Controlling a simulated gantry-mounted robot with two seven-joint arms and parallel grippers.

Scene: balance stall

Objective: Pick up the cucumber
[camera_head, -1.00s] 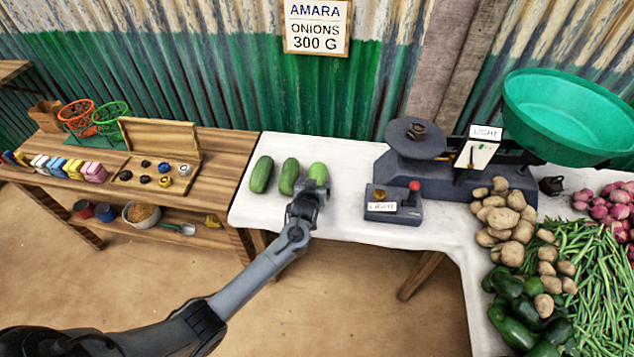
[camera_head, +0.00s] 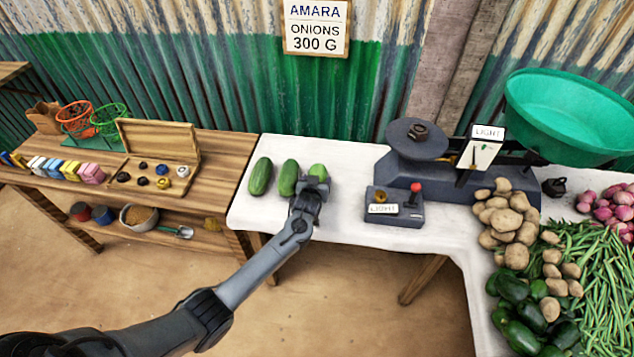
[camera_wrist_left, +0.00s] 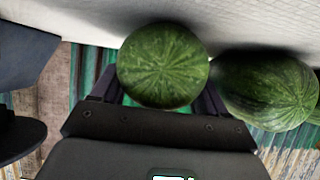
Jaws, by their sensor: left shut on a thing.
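The middle cucumber (camera_wrist_left: 268,92) is close beside the right-hand finger there. The held cucumber appears to be still at the table surface. My right gripper is not in view.
A dark box labelled LIGHT (camera_head: 393,211) with a red knob stands to the right of the gripper. Behind it is a balance scale (camera_head: 455,175) with a green pan (camera_head: 570,110). Potatoes (camera_head: 508,225) and beans fill the right side. A wooden table (camera_head: 215,165) adjoins at left.

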